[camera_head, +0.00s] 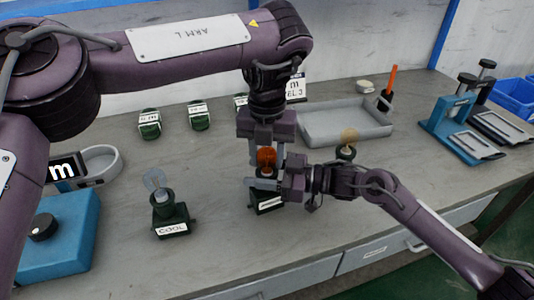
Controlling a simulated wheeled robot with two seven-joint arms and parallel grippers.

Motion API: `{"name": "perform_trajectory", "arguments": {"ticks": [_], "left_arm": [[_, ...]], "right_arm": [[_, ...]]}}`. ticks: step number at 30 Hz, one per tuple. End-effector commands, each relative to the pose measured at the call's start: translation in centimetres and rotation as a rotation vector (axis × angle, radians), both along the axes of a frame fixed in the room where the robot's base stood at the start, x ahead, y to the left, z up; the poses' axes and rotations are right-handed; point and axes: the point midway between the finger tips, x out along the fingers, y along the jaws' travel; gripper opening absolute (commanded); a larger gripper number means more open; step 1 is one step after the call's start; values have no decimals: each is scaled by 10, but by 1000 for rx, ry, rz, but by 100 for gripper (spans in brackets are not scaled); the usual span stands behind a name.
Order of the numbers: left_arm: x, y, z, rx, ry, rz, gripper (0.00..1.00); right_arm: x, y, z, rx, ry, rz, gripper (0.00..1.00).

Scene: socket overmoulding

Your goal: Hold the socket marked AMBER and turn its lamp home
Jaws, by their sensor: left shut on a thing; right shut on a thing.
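The amber lamp (266,157) stands upright at the middle of the bench, between the fingers of my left gripper (267,160), which comes down from above and is shut on it. My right gripper (265,184) reaches in from the right and is shut on the dark green socket (268,206) under the lamp. The socket stands on the bench; its white label is partly covered and too small to read. The joint between lamp and socket is hidden by the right gripper, so how deep the lamp sits cannot be seen.
A green COOL socket (172,216) with a clear lamp (156,181) stands to the left. Several small labelled green blocks (198,118) stand behind. A grey tray (372,130) and a pale yellow lamp (349,136) are right. Blue fixtures (444,125) stand far right, a blue box (75,243) front left.

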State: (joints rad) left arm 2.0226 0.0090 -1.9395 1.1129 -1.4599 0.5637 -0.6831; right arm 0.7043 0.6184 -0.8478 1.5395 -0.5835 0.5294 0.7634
Motion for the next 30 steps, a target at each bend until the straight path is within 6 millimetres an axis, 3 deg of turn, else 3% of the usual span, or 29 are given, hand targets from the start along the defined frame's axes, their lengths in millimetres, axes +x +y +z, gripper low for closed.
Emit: {"name": "perform_trajectory", "arguments": {"ticks": [1, 17, 18, 20, 30], "left_arm": [[1, 0, 4, -4, -6, -9, 16], [1, 0, 4, -4, -6, -31, 16], [1, 0, 4, -4, -6, -31, 41], [1, 0, 3, -4, -5, -31, 48], [1, 0, 5, -2, -3, -32, 48]], "right_arm": [[-1, -1, -9, -14, 16, -1, 21], [-1, -1, -9, -14, 16, -1, 21], [-1, -1, -9, -13, 15, -1, 21], [-1, -1, -8, -13, 15, -1, 21], [-1, 0, -7, -10, 13, 1, 21]]}}
